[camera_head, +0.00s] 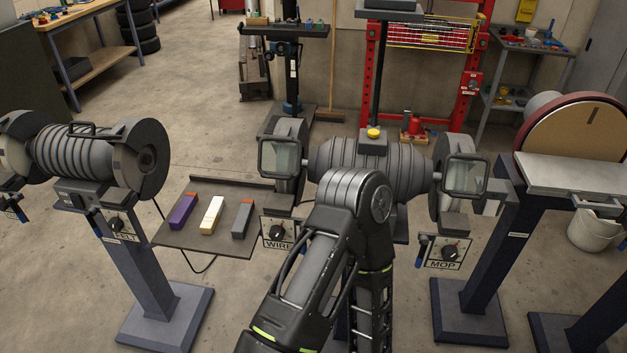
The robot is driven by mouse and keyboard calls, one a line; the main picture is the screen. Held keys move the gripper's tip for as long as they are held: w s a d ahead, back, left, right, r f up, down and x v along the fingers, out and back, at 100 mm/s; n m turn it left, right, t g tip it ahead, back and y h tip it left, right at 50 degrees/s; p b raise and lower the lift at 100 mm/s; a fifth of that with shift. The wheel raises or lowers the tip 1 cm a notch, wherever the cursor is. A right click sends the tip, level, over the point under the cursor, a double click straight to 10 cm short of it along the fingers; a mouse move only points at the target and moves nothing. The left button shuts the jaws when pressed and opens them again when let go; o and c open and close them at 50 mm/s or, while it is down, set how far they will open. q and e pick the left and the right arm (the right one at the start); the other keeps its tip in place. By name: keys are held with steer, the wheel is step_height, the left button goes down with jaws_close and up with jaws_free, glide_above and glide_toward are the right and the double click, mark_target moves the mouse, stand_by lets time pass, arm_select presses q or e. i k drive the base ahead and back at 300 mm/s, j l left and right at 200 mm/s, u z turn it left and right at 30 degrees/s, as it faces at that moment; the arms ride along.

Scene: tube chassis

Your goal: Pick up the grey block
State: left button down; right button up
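The grey block (242,220) has an orange-red end at the back. It lies on a dark flat tray (190,238) beside the bench grinder in the middle. One of my arms rises from the bottom middle, bends, and drops out of the frame to the right of the tray. Neither of my grippers shows. No gripper is seen at the blocks.
The central grinder (372,163) with eye shields stands behind the arm. Another grinder (90,160) on a pedestal is at left. A disc sander (573,143) with a grey table is at right. Open floor lies between the left pedestal and the tray.

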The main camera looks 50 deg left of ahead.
mark_target(240, 227)
steer(key=u, duration=2.1)
